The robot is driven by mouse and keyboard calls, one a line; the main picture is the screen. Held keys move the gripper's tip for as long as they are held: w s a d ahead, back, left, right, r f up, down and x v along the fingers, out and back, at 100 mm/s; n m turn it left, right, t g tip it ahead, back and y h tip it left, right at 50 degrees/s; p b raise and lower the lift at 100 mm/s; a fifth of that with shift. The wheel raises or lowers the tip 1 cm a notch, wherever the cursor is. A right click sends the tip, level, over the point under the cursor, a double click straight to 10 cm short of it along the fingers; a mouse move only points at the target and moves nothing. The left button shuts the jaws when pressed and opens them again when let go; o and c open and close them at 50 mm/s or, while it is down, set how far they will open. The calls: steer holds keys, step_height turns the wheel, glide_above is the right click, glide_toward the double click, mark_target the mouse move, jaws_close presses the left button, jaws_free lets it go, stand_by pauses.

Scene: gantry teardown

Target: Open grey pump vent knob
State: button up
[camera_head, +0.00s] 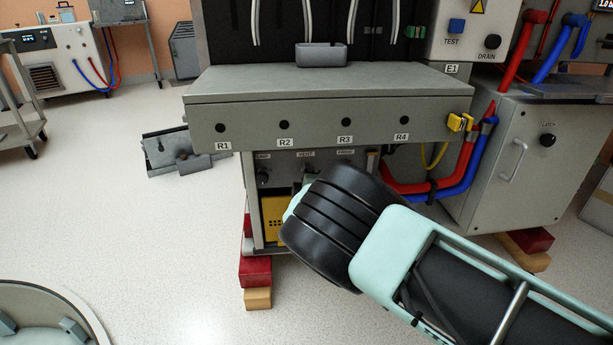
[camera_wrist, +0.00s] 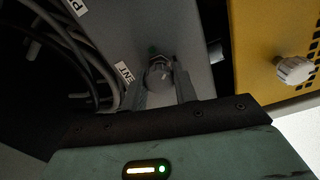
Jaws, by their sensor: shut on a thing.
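The grey vent knob (camera_wrist: 159,76) shows in the wrist view between the two fingers of my gripper (camera_wrist: 160,88), below a small green mark and beside a label (camera_wrist: 124,72) that reads in part "ENT". The fingers are shut on the knob. In the head view the VENT label (camera_head: 305,155) is on the panel under the bench shelf. My own arm hides the knob and most of my gripper there.
A yellow box with a white knob (camera_wrist: 294,70) stands close to the right in the wrist view. Grey cables (camera_wrist: 75,40) lie to the left. The shelf (camera_head: 330,120) overhangs the panel. Red and blue hoses (camera_head: 455,178) run at the right.

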steer(key=n, duration=0.4)
steer(key=shift+f+n+b, duration=0.2)
steer(key=shift+n+b, duration=0.15)
steer(key=shift+n, duration=0.05)
steer(key=n+b, duration=0.1)
steer(key=n, duration=0.4)
steer(key=shift+b, duration=0.35)
steer(key=o, duration=1)
steer(key=shift+c, duration=0.2)
steer(key=s+d+p, duration=0.3)
steer(key=s+p, duration=0.3)
steer(key=s, duration=1.1)
steer(key=shift+s+d, duration=0.1)
steer(key=shift+d, duration=0.05)
